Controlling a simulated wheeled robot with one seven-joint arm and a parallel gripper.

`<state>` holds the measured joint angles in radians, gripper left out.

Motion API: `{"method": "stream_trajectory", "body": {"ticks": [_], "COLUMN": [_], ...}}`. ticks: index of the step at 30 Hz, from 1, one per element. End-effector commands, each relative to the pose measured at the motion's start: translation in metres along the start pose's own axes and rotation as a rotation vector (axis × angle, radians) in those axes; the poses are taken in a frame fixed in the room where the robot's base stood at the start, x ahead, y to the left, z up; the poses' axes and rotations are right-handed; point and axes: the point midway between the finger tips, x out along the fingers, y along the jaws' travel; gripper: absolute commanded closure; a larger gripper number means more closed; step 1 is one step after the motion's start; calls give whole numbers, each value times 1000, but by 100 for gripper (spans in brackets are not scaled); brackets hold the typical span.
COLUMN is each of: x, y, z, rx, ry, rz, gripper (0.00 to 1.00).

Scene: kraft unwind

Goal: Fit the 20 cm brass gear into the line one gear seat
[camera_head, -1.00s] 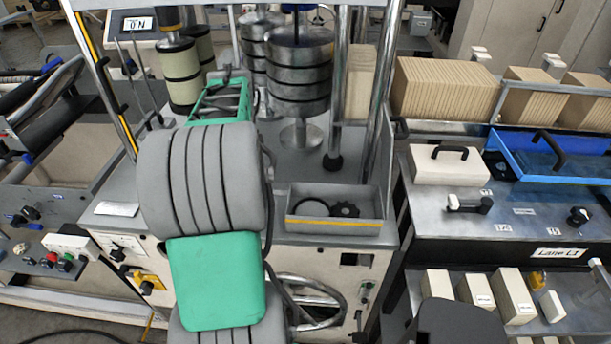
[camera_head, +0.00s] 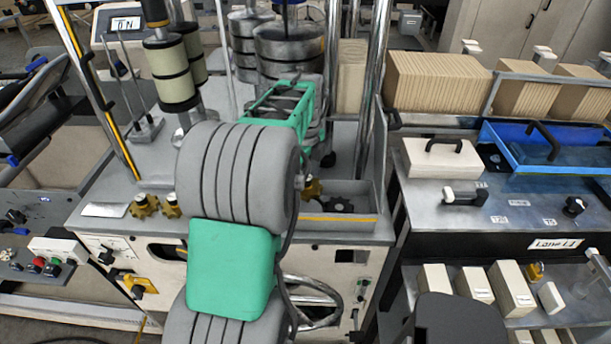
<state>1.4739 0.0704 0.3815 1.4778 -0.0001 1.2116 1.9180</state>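Two brass gears stand on the machine deck left of my arm, one at the left (camera_head: 145,206) and one partly hidden by my arm (camera_head: 172,207). Another brass-coloured toothed piece (camera_head: 311,188) shows just right of my arm, by the tray's left end. I cannot tell which gear is the 20 cm one. My arm's grey and green links fill the middle. My gripper (camera_head: 300,108) is at the far end of the arm, near the green frame, in front of the stacked metal discs. Its fingers are hidden or unclear. I cannot make out the gear seat.
A grey tray (camera_head: 338,222) with a yellow stripe holds dark round parts on the deck. Stacked steel discs (camera_head: 290,50), cream rolls (camera_head: 173,75) and upright chrome posts stand behind. A bench at right bears a blue tray (camera_head: 560,150) and a white box with a handle (camera_head: 441,158).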

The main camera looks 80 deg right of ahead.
Motion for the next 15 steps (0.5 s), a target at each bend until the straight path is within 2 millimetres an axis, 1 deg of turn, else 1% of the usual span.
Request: {"method": "stream_trajectory", "body": {"ticks": [1,15], "x": [5,38], "y": [0,0], "z": [0,0], "rx": [0,-1], "ry": [-1,-1], "rz": [-1,-2], "gripper": [82,82]}}
